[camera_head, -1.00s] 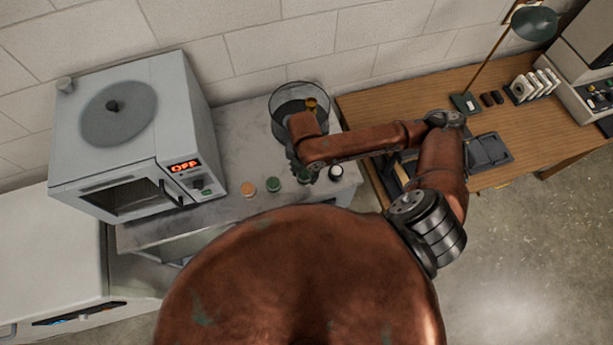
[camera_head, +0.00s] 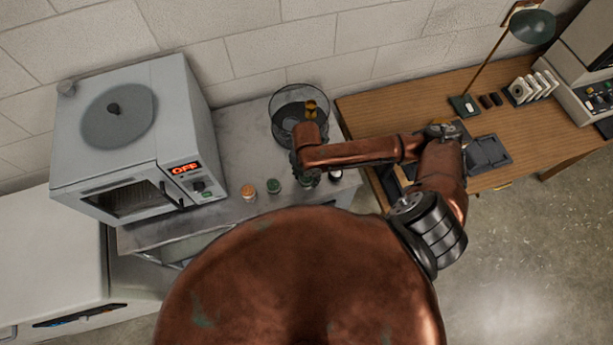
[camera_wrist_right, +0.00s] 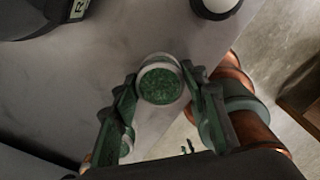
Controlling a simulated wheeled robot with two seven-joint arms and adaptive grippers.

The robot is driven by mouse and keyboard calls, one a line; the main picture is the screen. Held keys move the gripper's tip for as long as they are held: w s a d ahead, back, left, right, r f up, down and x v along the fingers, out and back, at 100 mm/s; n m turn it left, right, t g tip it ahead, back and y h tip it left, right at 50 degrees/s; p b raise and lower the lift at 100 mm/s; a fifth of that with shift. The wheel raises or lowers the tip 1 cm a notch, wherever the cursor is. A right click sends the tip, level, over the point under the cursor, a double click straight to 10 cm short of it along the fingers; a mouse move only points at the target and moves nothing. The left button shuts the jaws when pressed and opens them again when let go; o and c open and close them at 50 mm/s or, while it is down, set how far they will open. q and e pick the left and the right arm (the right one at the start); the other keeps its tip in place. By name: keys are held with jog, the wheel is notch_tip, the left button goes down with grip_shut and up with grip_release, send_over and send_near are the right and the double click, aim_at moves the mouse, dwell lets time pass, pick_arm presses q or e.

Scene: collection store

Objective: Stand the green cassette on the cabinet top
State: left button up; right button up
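In the right wrist view a small round container with a green top (camera_wrist_right: 160,83), which I take as the green cassette, stands between the fingers of my right gripper (camera_wrist_right: 160,90). The fingers are open on either side of it, and narrow gaps seem to show. My right gripper (camera_head: 304,172) is over the grey cabinet top (camera_head: 240,140), seen mostly from behind. My left gripper does not show.
An orange-topped container (camera_head: 248,191) and a black-and-white one (camera_head: 335,174) stand along the front edge. A clear round vessel (camera_head: 288,100) is behind my gripper. A grey oven (camera_head: 140,130) stands left, a wooden desk (camera_head: 420,90) right.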

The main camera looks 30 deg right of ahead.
aim_at(306, 177)
jog(key=o, duration=0.3)
jog(key=shift+o, duration=0.2)
notch_tip(306, 177, up, 12)
jog(key=shift+r, duration=0.15)
dwell(0.3)
